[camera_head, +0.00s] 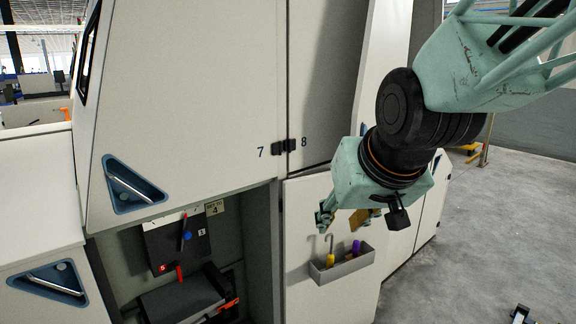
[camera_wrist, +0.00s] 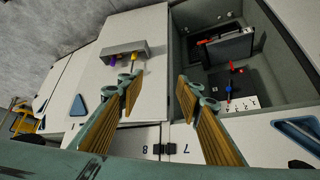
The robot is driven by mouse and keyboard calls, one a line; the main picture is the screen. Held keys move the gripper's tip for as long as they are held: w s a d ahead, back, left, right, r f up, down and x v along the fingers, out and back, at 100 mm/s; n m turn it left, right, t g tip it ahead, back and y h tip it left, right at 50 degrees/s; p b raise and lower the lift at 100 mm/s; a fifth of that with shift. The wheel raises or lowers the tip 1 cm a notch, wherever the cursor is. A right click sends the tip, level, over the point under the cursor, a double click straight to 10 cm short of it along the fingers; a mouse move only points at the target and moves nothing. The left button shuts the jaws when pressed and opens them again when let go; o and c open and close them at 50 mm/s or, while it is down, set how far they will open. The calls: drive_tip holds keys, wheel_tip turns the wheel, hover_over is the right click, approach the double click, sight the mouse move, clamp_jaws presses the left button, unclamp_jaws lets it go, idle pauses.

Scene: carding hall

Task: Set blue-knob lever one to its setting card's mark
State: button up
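The blue knob (camera_head: 188,236) sits on a dark lever at a black plate inside an open machine bay; it also shows in the wrist view (camera_wrist: 228,88). A setting card (camera_head: 214,208) above it appears to read "SET TO 4". A white numbered scale (camera_wrist: 246,103) lies beside the lever in the wrist view. I cannot tell exactly which mark the lever meets. My gripper (camera_head: 343,216) is open and empty in front of the lower right panel, right of the bay and apart from the lever. Its two fingers (camera_wrist: 158,92) stand wide apart in the wrist view.
A small grey tray (camera_head: 342,265) with yellow- and purple-handled tools hangs on the right panel below my gripper. A red part (camera_head: 180,272) and a dark box (camera_head: 180,298) sit low in the bay. Bay walls bound the lever. Floor at right is mostly clear.

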drive_tip(key=s+d+g, duration=0.1)
drive_tip(key=s+d, duration=0.2)
drive_tip(key=s, duration=0.6)
drive_tip(key=s+d+g+h, duration=0.1)
drive_tip(key=s+d, duration=0.2)
drive_tip(key=s, duration=0.7)
drive_tip(key=s+d+m+g, duration=0.1)
drive_tip(key=s+d, duration=0.3)
drive_tip(key=s, duration=0.5)
drive_tip(key=shift+s+r+p, duration=0.2)
drive_tip(key=shift+r+p, duration=0.2)
drive_tip(key=shift+r, duration=0.05)
